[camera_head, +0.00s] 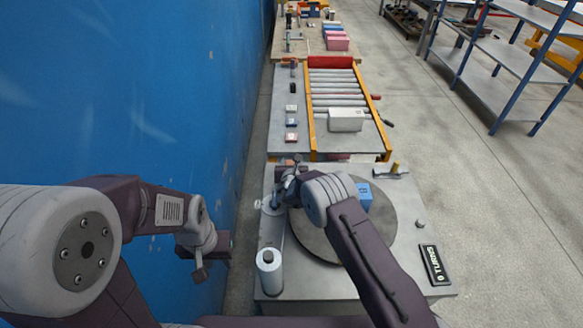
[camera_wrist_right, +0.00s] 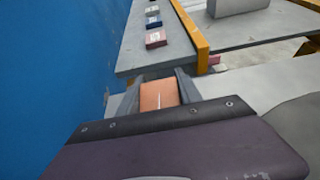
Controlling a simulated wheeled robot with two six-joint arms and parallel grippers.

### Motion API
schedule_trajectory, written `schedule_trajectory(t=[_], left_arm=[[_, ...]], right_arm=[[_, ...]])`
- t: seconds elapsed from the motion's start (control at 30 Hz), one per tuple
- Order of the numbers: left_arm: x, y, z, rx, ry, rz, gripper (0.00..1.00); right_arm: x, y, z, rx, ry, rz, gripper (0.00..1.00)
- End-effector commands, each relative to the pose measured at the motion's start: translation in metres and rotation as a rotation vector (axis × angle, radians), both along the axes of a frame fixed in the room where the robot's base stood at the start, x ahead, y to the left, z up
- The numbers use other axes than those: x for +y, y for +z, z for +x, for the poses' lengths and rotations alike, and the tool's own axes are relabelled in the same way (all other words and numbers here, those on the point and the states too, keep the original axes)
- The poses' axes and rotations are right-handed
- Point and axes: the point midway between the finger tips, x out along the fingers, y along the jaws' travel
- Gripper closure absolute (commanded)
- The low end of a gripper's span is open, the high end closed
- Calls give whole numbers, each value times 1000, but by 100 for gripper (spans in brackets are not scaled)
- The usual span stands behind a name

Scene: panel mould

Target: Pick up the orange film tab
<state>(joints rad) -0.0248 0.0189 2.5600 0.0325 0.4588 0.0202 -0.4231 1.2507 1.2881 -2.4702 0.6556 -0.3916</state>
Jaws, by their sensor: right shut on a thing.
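The orange film tab (camera_wrist_right: 158,96) is a small orange block between the two grey fingers of my right gripper (camera_wrist_right: 158,84) in the right wrist view. The fingers are shut on its two sides. In the head view my right gripper (camera_head: 289,178) is over the far left part of the grey table, and the tab is too small to make out there. My left gripper (camera_head: 204,268) hangs beside the blue wall, left of the table and away from the tab. Its fingers are too unclear to tell open from shut.
The grey table (camera_head: 395,285) bears a round dark plate (camera_head: 310,240) with a blue box (camera_head: 363,195), a white film roll (camera_head: 268,270) and a black "0 TURNS" sign (camera_head: 434,264). A roller conveyor (camera_head: 335,88) stands beyond. The blue wall (camera_head: 120,90) is close on the left.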

Motion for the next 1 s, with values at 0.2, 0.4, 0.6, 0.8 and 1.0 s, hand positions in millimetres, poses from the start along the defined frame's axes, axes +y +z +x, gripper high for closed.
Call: schedule_trajectory(t=[0.2, 0.4, 0.6, 0.8, 1.0], left_arm=[[0, 0, 0, 0, 0, 0, 64], [0, -5, 0, 0, 0, 0, 64], [0, -13, 0, 0, 0, 0, 64], [0, -20, 0, 0, 0, 0, 64], [0, -21, 0, 0, 0, 0, 64]], right_arm=[[0, 12, 0, -1, 0, 1, 100], [-8, 46, 5, -4, -4, 2, 100], [-48, 72, 30, -4, -5, 2, 100], [-82, 97, 52, -3, -3, 1, 100], [-97, 109, 62, -1, -1, 1, 100]])
